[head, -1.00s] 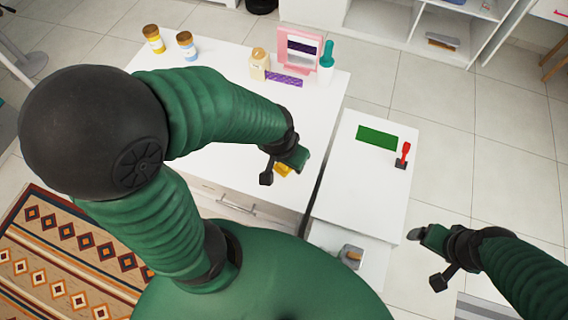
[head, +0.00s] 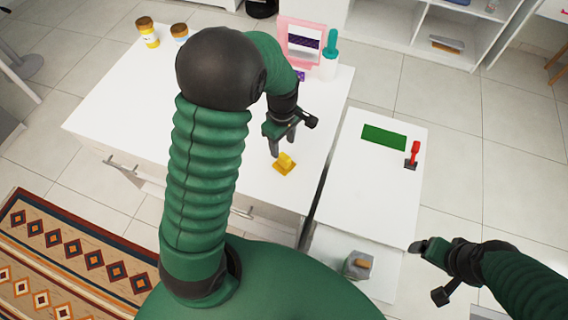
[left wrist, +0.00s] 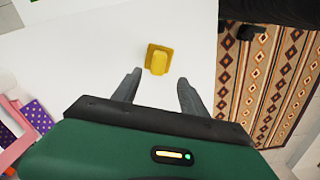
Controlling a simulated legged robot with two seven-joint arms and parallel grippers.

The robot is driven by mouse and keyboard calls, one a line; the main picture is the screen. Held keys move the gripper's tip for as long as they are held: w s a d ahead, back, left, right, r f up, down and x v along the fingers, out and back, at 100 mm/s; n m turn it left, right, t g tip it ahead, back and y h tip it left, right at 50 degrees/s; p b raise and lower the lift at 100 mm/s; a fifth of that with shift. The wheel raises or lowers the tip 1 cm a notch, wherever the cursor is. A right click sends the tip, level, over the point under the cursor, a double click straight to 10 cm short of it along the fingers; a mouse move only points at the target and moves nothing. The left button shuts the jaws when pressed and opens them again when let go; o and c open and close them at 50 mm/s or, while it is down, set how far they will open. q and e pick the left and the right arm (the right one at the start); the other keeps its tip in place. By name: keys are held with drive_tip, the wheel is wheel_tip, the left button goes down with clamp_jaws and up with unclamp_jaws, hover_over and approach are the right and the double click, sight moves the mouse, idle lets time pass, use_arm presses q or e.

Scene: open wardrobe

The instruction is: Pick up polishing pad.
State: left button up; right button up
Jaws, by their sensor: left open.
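The polishing pad, a small yellow block with a raised grip on a square base (head: 285,165), lies on the white cabinet top (head: 252,183). My left gripper (head: 282,146) is open and empty, pointing down above the top just behind the pad in the head view. In the left wrist view the pad (left wrist: 158,60) shows just beyond the tips of the open fingers (left wrist: 159,79), roughly midway between them. The pad looks apart from the fingers. My right gripper (head: 430,254) is low at the right, beside the second white cabinet; its opening is unclear.
A pink-framed mirror (head: 302,32) and a teal-topped bottle (head: 330,55) stand at the back. Two jars, one at the back left (head: 147,32), stand there too. A green mat (head: 384,138) and a red-handled tool (head: 414,153) lie on the right cabinet. The top around the pad is clear.

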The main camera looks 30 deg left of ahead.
sight(284, 157)
use_arm(q)
wheel_tip(284, 157, down, 9)
drive_tip(key=shift+w+d+r, duration=0.1)
drive_tip(key=shift+d+r, duration=0.05)
drive_tip(key=shift+r, duration=0.05)
drive_tip(key=shift+w+f, duration=0.15)
drive_tip(key=shift+f, duration=0.3)
clamp_jaws()
